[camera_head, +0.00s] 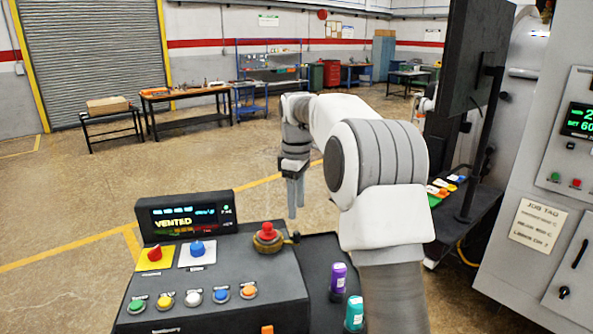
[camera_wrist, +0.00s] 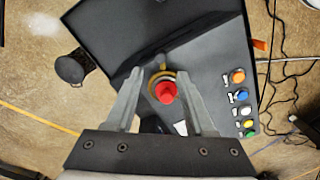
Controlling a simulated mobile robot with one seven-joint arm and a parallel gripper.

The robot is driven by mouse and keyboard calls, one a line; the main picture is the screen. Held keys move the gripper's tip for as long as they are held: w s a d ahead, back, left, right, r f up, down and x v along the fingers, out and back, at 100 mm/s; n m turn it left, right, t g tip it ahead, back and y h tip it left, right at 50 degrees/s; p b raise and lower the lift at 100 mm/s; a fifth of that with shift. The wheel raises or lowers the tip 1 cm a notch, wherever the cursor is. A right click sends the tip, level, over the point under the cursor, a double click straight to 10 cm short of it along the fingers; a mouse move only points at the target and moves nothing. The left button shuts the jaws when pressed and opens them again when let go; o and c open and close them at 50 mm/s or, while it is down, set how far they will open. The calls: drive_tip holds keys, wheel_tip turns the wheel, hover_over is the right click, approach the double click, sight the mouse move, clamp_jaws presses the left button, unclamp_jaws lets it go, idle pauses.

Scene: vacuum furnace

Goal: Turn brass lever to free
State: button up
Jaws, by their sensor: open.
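The brass lever (camera_head: 268,243) shows as a brass collar around a red mushroom knob (camera_head: 267,229) on the dark sloped console (camera_head: 220,272). A small dark end sticks out at its right in the head view. In the wrist view the brass collar (camera_wrist: 153,79) surrounds the red knob (camera_wrist: 166,93), with a dark stub (camera_wrist: 160,60) beyond it. My gripper (camera_head: 295,200) points down above and behind the console's right side. In the wrist view my gripper (camera_wrist: 161,78) is open, its fingers either side of the knob and apart from it. No "free" marking is readable.
A display (camera_head: 185,216) on the console reads VENTED. Red (camera_head: 154,254) and blue (camera_head: 197,248) knobs and a row of coloured buttons lie left of the lever. Purple (camera_head: 338,278) and teal (camera_head: 354,314) bottles stand at right. A grey cabinet (camera_head: 540,190) stands further right.

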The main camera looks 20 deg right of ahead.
wheel_tip(320, 180, up, 10)
drive_tip(key=p, duration=0.1)
idle(0.4)
drive_tip(key=s+a+r+m+t+b, duration=0.1)
drive_tip(key=s+a+m+t, duration=0.15)
drive_tip(key=s, duration=0.65)
drive_tip(key=s+a+r+m+t+b, duration=0.1)
drive_tip(key=s+a+m, duration=0.2)
drive_tip(key=s, duration=0.5)
drive_tip(key=s+f+m+t, duration=0.1)
drive_tip(key=s+f+m, duration=0.1)
drive_tip(key=s+f, duration=0.4)
drive_tip(key=s+f+m+t+b, duration=0.1)
drive_tip(key=s+f+m, duration=0.1)
drive_tip(key=s+f, duration=0.4)
drive_tip(key=s+a, duration=0.1)
drive_tip(key=s, duration=0.4)
drive_tip(key=shift+m, duration=0.35)
